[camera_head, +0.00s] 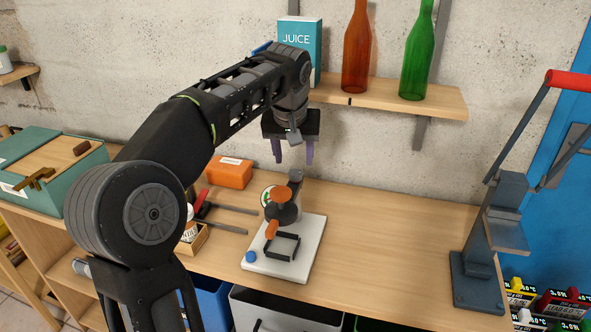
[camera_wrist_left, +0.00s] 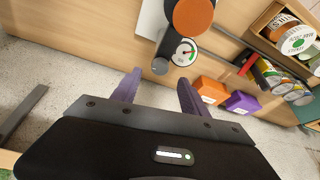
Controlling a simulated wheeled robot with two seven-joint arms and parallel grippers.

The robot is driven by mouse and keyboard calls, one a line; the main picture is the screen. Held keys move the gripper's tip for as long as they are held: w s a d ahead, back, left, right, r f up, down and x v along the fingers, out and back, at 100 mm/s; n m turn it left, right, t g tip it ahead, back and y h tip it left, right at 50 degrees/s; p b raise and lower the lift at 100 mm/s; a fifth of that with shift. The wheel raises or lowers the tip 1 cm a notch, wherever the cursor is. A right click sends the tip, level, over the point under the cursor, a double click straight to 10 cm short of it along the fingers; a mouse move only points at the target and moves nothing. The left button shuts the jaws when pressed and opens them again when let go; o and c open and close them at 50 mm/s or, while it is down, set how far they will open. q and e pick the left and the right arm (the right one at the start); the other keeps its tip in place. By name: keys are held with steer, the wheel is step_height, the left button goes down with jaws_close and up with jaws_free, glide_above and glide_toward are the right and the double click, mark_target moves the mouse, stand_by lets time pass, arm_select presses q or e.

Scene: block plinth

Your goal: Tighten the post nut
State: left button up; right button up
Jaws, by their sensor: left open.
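A small device with a dark body (camera_head: 284,213) stands on a white base plate (camera_head: 310,245) on the bench. It has orange knobs (camera_head: 281,195), a grey post-like part (camera_head: 295,179) at the back, a black frame and a blue knob (camera_head: 250,257). I cannot tell which part is the post nut. In the left wrist view a round orange knob (camera_wrist_left: 193,14) and a dial gauge (camera_wrist_left: 185,52) show beyond the fingers. My left gripper (camera_head: 293,154) is open and empty, with purple fingers pointing down above and behind the device, apart from it. My right gripper is out of view.
A shelf (camera_head: 440,98) with a juice carton (camera_head: 300,42) and two bottles is close behind my left arm. A lever press (camera_head: 485,250) stands at the right. An orange box (camera_head: 230,173) and tools lie left of the device. The bench between device and press is clear.

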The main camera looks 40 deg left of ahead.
mark_target(295, 174)
arm_select(q)
steer(key=x, duration=0.6)
steer(key=shift+w+f, duration=0.1)
steer(key=shift+f, duration=0.05)
jaws_close()
stand_by(0.4)
